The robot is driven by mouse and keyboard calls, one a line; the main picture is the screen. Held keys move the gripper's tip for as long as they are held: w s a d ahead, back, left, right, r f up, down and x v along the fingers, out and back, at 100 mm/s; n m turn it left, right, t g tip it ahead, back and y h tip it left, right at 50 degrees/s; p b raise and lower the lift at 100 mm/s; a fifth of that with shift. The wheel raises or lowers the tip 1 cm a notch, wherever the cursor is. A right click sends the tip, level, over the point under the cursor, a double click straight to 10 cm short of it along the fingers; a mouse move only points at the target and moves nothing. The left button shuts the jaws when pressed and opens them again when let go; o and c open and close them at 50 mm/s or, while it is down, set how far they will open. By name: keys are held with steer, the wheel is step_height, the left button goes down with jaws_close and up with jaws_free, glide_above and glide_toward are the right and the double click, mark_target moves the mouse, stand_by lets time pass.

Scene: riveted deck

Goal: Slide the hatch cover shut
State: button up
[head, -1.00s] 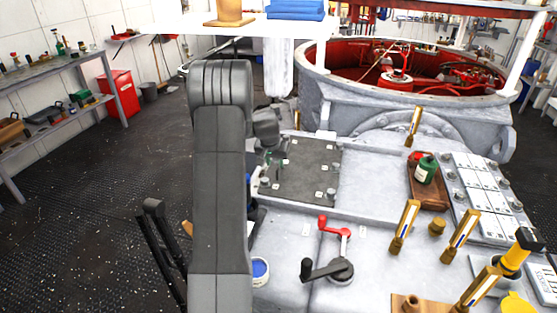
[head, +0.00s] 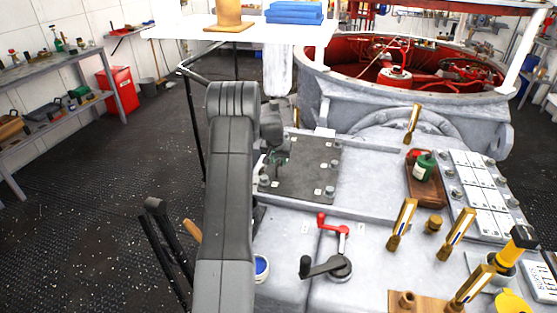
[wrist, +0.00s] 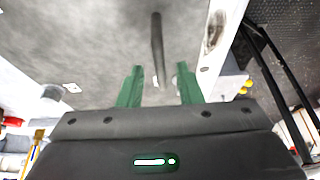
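A dark grey flat plate (head: 312,168), which looks like the hatch cover, lies on the pale machine deck in the middle of the head view. It has bolts and small white tags near its edges. In the wrist view a grey surface (wrist: 90,40) fills the upper left, with a dark bar-like handle (wrist: 157,45) on it. My gripper (wrist: 160,88) is open, its two green fingers apart, with the bar ahead of and between them. In the head view my gripper (head: 274,158) is over the plate's left side, partly hidden by my arm. Contact with the bar cannot be told.
A red-handled crank (head: 335,245) stands in front of the plate. Brass-handled levers (head: 403,224) and a wooden tray (head: 424,185) with a green bottle (head: 425,166) are to the right. A round red-lined opening (head: 400,75) is behind. A white shelf (head: 240,38) overhangs the back.

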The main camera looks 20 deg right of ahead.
mark_target(267, 171)
jaws_close()
steer(key=w+a, duration=0.1)
steer(key=w+a+b, duration=0.1)
steer(key=a, duration=0.1)
steer(key=shift+w+a, duration=0.2)
steer(key=shift+w, duration=0.15)
jaws_free()
steer(key=shift+w+a, duration=0.1)
steer(key=shift+a, duration=0.1)
steer(key=shift+d, duration=0.1)
